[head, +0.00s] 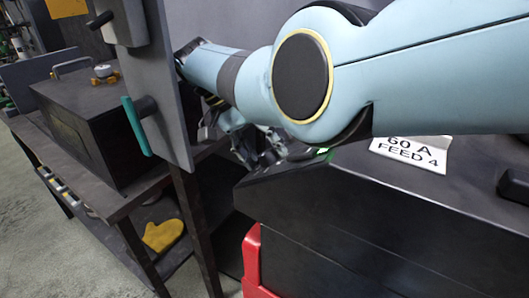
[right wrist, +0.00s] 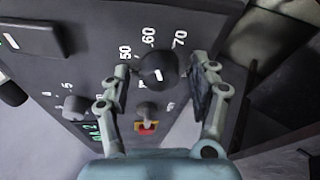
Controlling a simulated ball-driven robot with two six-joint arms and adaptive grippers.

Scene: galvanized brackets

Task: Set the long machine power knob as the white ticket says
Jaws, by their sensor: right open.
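The white ticket (head: 410,152) lies on top of the long black machine (head: 385,205) in the head view and reads "60 A FEED 4". In the right wrist view the round black power knob (right wrist: 156,67) sits below the printed 50, 60 and 70. It has a short white mark, but I cannot tell exactly which number the mark meets. My right gripper (right wrist: 161,85) is open, one finger on each side of the knob; I cannot tell whether either touches it. In the head view my right gripper (head: 262,150) is at the machine's far end, partly hidden by my arm.
A smaller knob (right wrist: 74,107) with a 4 and 5 scale, a green display (right wrist: 92,133) and a red-and-yellow switch (right wrist: 146,126) share the panel. Left in the head view are a grey plate with a teal handle (head: 137,126), a black box (head: 75,120) and a yellow mitt (head: 163,235).

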